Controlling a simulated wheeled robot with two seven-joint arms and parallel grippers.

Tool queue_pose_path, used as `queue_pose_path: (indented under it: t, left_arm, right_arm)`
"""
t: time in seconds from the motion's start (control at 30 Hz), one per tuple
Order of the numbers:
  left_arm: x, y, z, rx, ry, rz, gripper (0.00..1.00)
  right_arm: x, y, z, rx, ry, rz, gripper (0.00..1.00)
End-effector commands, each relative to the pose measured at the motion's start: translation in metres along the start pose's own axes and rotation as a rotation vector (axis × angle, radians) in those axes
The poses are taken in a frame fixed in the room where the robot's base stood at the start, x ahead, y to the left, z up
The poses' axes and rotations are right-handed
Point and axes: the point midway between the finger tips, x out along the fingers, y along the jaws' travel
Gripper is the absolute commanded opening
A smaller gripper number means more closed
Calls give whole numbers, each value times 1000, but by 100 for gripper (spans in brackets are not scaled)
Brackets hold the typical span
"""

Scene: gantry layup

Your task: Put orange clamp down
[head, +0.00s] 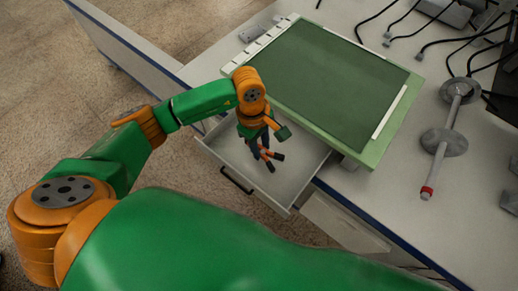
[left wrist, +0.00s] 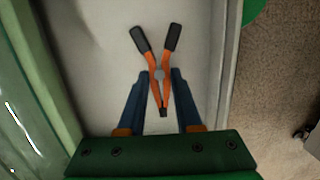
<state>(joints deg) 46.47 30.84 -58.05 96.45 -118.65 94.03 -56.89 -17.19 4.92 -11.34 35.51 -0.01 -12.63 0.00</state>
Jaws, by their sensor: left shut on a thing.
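The orange clamp (left wrist: 154,72) has orange arms and black handle tips. In the left wrist view it lies between the two fingers of my left gripper (left wrist: 160,95), with its handles pointing away from the gripper. In the head view the clamp (head: 266,155) shows below my left gripper (head: 258,143), inside the outline of the open drawer (head: 293,176). My left gripper is shut on the clamp. I cannot tell whether the clamp touches the drawer floor. My right gripper is not in view.
The drawer is pulled out below a green cutting mat (head: 325,75) on the white table (head: 410,190). A grey rod with discs (head: 443,135) lies at the right, among black cables (head: 450,42). The rest of the drawer looks empty.

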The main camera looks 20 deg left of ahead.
Motion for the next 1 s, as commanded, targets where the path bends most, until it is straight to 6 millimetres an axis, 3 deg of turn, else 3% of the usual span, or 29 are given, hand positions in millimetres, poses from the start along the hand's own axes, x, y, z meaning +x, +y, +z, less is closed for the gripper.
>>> queue_pose_path:
  t: [0.2,0.57,0.6,0.7,1.0]
  left_arm:
    - [34,1,-11,-1,-1,-3,0]
    - [41,2,-12,1,0,1,0]
    - [39,2,-12,1,0,1,41]
    - [39,2,-12,0,0,0,64]
    - [35,2,-11,0,0,0,64]
  right_arm:
    - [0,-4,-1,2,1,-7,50]
    - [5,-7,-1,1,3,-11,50]
    - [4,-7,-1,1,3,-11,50]
    - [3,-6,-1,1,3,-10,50]
    - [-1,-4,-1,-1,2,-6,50]
